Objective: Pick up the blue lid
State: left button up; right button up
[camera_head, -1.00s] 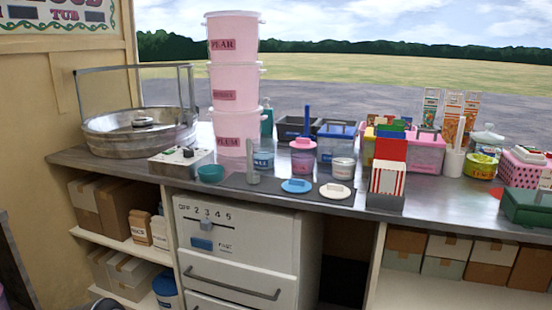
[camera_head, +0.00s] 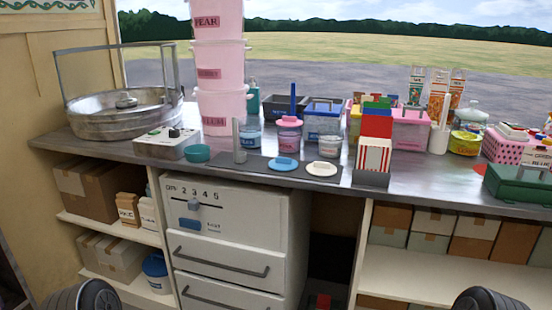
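The blue lid (camera_head: 284,164) is a round flat disc with a raised handle. It lies on a dark mat (camera_head: 262,172) near the front edge of the counter. A similar white lid (camera_head: 322,169) lies just to its right on the same mat. Dark rounded parts of my own body show at the bottom left and bottom right edges of the head view. Neither gripper's fingers can be made out, and nothing is touching the blue lid.
Behind the lids stand small tubs (camera_head: 289,137), one with a pink lid. Stacked pink buckets (camera_head: 219,65) and a control box (camera_head: 166,142) stand to the left. A red-and-white striped box holder (camera_head: 373,160) is close on the right. White drawers (camera_head: 236,235) stand below.

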aim_at(279, 164)
jog(key=i+l+z, duration=0.25)
jog(key=i, duration=0.2)
jog(key=i+l+z, duration=0.3)
jog(key=i, duration=0.15)
